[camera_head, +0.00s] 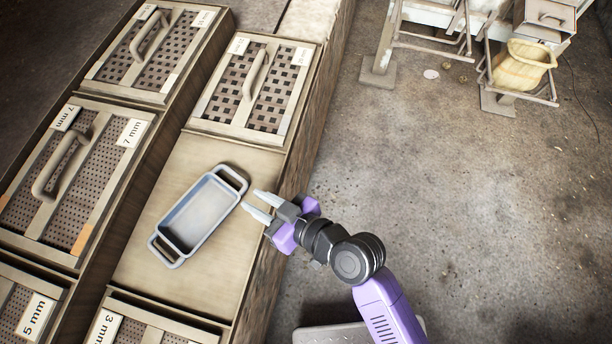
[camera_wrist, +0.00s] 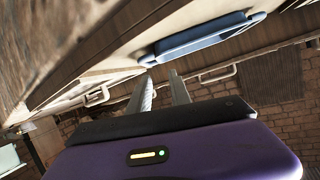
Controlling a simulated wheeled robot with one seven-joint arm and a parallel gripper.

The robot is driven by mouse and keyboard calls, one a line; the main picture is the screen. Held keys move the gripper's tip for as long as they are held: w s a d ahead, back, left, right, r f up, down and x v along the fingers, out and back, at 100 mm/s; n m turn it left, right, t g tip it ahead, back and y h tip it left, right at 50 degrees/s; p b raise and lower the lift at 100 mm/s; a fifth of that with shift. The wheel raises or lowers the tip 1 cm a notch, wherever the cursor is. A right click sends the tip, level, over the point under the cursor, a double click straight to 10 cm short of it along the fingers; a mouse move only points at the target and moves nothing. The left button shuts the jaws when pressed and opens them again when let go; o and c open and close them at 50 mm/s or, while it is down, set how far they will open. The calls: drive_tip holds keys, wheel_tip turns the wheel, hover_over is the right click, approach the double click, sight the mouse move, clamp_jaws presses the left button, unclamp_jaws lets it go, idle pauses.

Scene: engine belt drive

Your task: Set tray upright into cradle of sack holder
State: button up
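A blue-grey rectangular tray (camera_head: 200,213) with a loop handle at each short end lies flat on a bare panel between the sieve boxes. My gripper (camera_head: 257,203) is open, its two fingers apart and empty, just right of the tray's upper-right end and not visibly touching it. In the wrist view the tray (camera_wrist: 200,38) shows edge-on beyond the fingertips (camera_wrist: 163,78). A holder with a tan sack (camera_head: 522,68) stands on the floor at the upper right. I cannot make out its cradle clearly.
Sieve boxes with raised handles surround the tray's panel (camera_head: 165,290), including one above (camera_head: 255,88) and one to the left (camera_head: 72,180). Open concrete floor (camera_head: 450,200) lies to the right. A machine frame (camera_head: 420,35) stands left of the sack.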

drive_tip(key=s+d+r+m+t+h, duration=0.1)
drive_tip(key=s+d+m+h, duration=0.1)
drive_tip(key=s+d, duration=0.3)
drive_tip(key=s+d+r+m+t+h, duration=0.2)
drive_tip(key=s+d+m+h, duration=0.1)
drive_tip(key=d, duration=0.8)
drive_tip(key=s+d+r+m+t+h, duration=0.1)
drive_tip(key=s+d+h, duration=0.3)
drive_tip(key=s+d, duration=0.4)
drive_tip(key=shift+d+r+m+t, duration=0.3)
drive_tip(key=shift+m+t, duration=0.2)
drive_tip(key=shift+m, duration=0.4)
drive_tip(key=shift+o, duration=0.3)
drive_tip(key=s+d+r+t+h, duration=0.1)
drive_tip(key=s+d+r, duration=0.2)
drive_tip(key=s+r, duration=0.2)
wheel_tip(320, 180, up, 2)
drive_tip(key=shift+r+m+h, duration=0.25)
drive_tip(key=shift+m+h, duration=0.05)
drive_tip(key=shift+m, duration=0.1)
drive_tip(key=shift+o, duration=0.2)
drive_tip(key=shift+s+d+r, duration=0.15)
drive_tip(key=shift+s+r, duration=0.1)
drive_tip(key=shift+r, duration=0.1)
